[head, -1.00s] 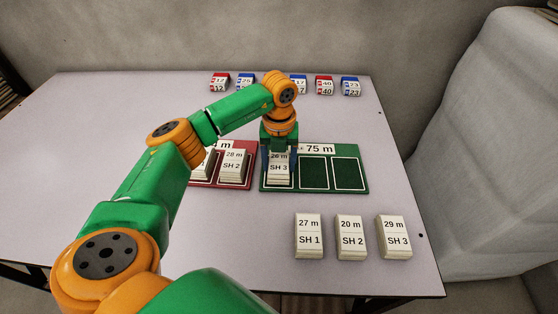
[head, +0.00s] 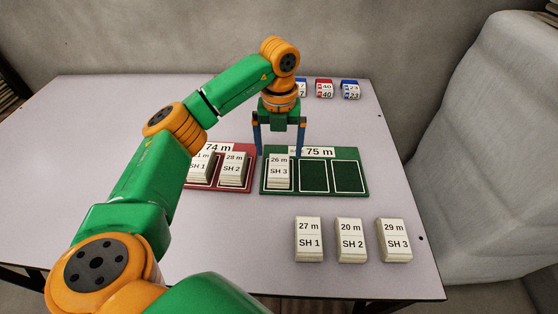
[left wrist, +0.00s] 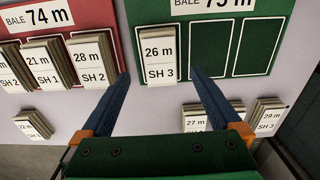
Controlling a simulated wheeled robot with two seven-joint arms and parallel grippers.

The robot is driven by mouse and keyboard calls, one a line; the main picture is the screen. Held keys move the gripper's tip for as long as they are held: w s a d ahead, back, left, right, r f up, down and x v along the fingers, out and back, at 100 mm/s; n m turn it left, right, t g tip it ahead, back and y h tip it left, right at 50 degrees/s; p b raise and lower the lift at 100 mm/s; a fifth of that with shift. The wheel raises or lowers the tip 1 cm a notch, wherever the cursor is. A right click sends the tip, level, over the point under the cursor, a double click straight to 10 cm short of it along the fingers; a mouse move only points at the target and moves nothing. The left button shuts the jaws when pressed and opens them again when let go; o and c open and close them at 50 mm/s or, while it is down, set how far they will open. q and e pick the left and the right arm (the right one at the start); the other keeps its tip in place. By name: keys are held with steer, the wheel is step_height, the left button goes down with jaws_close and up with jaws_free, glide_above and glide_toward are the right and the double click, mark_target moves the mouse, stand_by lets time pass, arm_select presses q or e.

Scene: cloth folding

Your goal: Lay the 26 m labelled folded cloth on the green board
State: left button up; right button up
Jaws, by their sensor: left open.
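The folded cloth labelled 26 m SH 3 (head: 279,172) lies flat in the leftmost slot of the green board (head: 315,153), which is headed 75 m. It also shows in the left wrist view (left wrist: 158,57). My left gripper (head: 279,152) is open and empty above the cloth, its blue fingers spread to either side and clear of it. In the left wrist view the fingertips (left wrist: 158,72) stand apart with the cloth beyond and between them. The other two slots of the green board are bare. My right gripper does not show.
A red board (head: 247,152) headed 74 m, holding several cloths, is left of the green board. Cloths marked 27 m (head: 309,240), 20 m (head: 351,240) and 29 m (head: 395,240) lie at the front right. Red and blue labelled blocks (head: 324,89) stand along the back edge.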

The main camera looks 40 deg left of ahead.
mark_target(279, 166)
arm_select(q)
step_height(279, 166, up, 5)
steer(key=shift+r+p, duration=0.2)
steer(key=shift+p, duration=0.15)
